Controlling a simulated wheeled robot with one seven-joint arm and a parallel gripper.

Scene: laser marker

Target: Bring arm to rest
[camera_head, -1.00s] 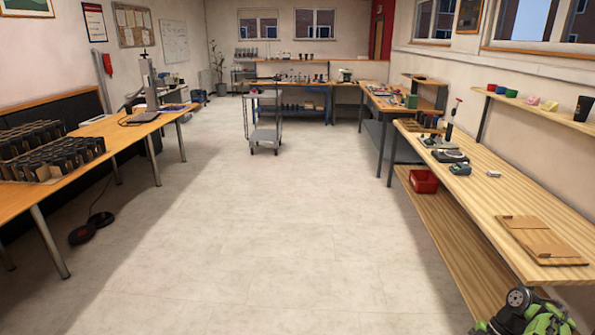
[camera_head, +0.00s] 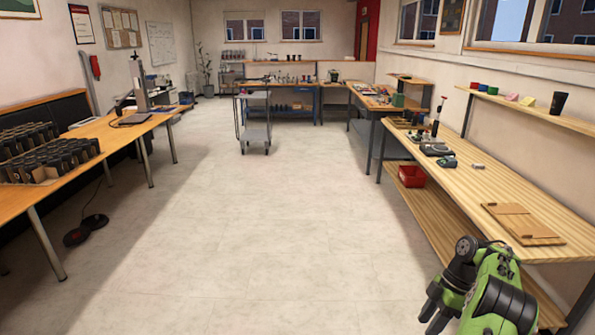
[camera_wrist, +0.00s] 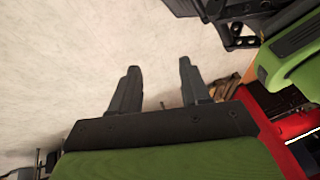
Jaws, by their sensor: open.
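My gripper (camera_head: 432,312) shows at the lower right of the head view, at the end of my green and black arm. It hangs over the floor, to the left of the right workbench. In the wrist view my gripper (camera_wrist: 157,80) has its two dark fingers apart, with only pale floor between them. It holds nothing.
A table (camera_head: 60,183) with black cups stands left. A cart (camera_head: 255,130) stands ahead. The middle floor is clear.

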